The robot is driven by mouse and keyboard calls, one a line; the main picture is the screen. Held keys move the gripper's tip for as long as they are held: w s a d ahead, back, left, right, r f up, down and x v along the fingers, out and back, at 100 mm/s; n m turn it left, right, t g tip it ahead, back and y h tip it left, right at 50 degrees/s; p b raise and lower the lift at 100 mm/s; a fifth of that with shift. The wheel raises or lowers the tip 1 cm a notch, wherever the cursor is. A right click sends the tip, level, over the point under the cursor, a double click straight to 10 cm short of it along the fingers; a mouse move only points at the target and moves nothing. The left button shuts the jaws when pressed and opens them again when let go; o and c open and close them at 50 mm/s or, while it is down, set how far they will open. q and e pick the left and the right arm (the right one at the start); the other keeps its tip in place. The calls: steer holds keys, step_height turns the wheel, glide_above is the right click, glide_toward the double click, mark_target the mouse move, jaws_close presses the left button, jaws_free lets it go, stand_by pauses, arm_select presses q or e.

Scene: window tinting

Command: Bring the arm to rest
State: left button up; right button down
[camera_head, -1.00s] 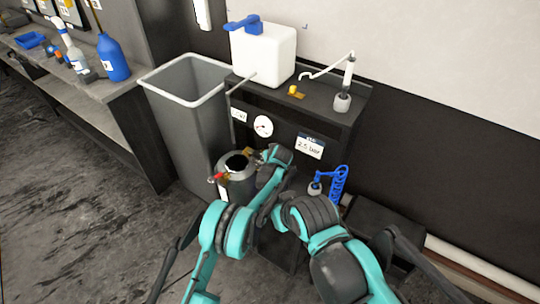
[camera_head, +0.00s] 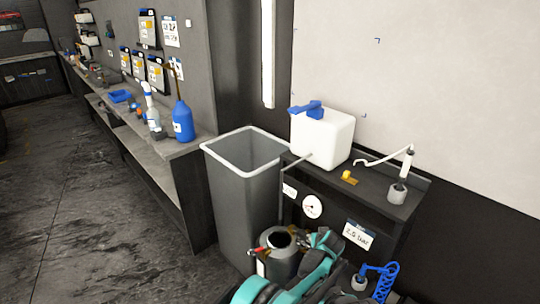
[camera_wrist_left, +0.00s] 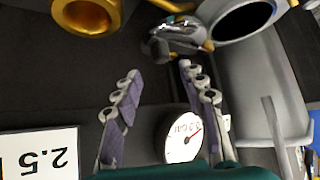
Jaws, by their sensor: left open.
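My left gripper shows in the left wrist view (camera_wrist_left: 158,75), its two ribbed fingers apart with nothing between them. In the head view, teal and dark arm links of mine (camera_head: 290,282) fill the bottom centre, close to a dark metal canister (camera_head: 279,258) with an open top. The left gripper's fingers are not clear there. In the left wrist view the pressure gauge (camera_wrist_left: 184,138) lies behind the fingers, and the canister's round opening (camera_wrist_left: 242,18) is at the top right. My right gripper is not in view.
A tall grey bin (camera_head: 243,190) stands left of the dark cabinet (camera_head: 318,185), which carries a white tank (camera_head: 322,137) and a pump bottle (camera_head: 397,191). The floor at left (camera_head: 95,220) is clear.

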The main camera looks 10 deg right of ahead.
arm_select(q)
steer(key=s+a+r+n+g+y, duration=0.1)
steer(key=s+a+r, duration=0.2)
steer(key=a+r, duration=0.95)
steer(key=s+a+r, duration=0.3)
steer(key=a+r, duration=0.6)
steer(key=a, duration=0.7)
steer(key=s+a+r, duration=0.2)
steer(key=s+a, duration=1.5)
steer(key=s, duration=0.3)
steer(key=s+a+f+n, duration=0.1)
steer(key=s+a+f, duration=0.2)
steer(key=s, duration=0.5)
steer(key=shift+s+a+f+g+y, duration=0.2)
steer(key=shift+s+f+g+y, duration=0.1)
steer(key=shift+s+f, duration=0.15)
